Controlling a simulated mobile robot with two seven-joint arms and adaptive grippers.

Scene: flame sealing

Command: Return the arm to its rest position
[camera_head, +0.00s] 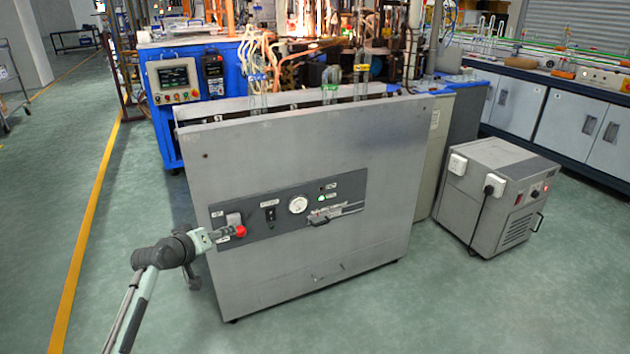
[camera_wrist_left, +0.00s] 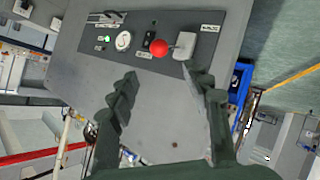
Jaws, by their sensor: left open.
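My left arm comes in from the lower left in the head view. Its gripper (camera_head: 224,234) is in front of the left end of the dark control panel (camera_head: 281,224) on the grey cabinet, close to a red knob (camera_head: 240,231). In the left wrist view the two dark fingers of my left gripper (camera_wrist_left: 170,86) are spread apart with nothing between them. The red knob (camera_wrist_left: 159,47) shows beyond the fingertips, beside a light grey switch plate (camera_wrist_left: 185,46). The head view is too small to show the fingers clearly. My right gripper is not in view.
The grey cabinet (camera_head: 300,165) stands right in front of my left arm. A blue machine (camera_head: 175,130) with glassware and hoses stands behind it. A grey box unit (camera_head: 500,200) stands at the right. The green floor (camera_head: 120,240) at the left is clear.

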